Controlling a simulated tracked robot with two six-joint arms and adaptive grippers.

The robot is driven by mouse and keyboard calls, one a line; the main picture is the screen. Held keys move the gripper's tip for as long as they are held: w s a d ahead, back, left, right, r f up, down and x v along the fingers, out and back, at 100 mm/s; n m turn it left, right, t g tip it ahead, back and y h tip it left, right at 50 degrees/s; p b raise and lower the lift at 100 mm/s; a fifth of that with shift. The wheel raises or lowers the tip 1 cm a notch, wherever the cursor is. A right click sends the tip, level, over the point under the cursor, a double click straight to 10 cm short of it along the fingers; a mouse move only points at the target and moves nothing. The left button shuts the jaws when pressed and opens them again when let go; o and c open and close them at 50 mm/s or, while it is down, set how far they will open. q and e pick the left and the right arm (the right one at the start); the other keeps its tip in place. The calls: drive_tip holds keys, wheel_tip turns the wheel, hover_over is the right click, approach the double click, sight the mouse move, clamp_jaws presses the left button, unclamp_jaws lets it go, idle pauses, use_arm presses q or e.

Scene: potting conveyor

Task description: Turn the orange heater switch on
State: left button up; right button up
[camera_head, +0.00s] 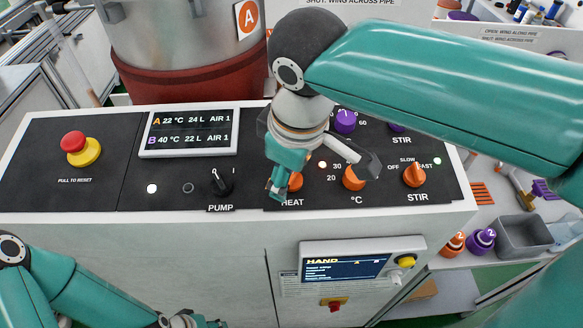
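The orange heater switch (296,182) is a round knob above the word HEAT on the black panel. It is partly hidden by my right gripper (322,180), which hangs over it from above. One finger is just left of the knob; the other is spread out to the right, near the orange °C knob (354,178). The gripper is open, and I cannot tell whether it touches the heater switch. The knob's pointer direction is hard to read. My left gripper (188,320) is at the bottom edge, cut off, in front of the cabinet and away from the panel.
An orange STIR knob (415,175) is to the right, and a purple knob (345,121) is behind my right gripper. A black PUMP knob (221,182) and a red emergency button (73,141) are to the left. A red-based tank (190,85) stands behind the panel.

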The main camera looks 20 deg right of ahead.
drive_tip(key=v, duration=1.2)
idle(0.4)
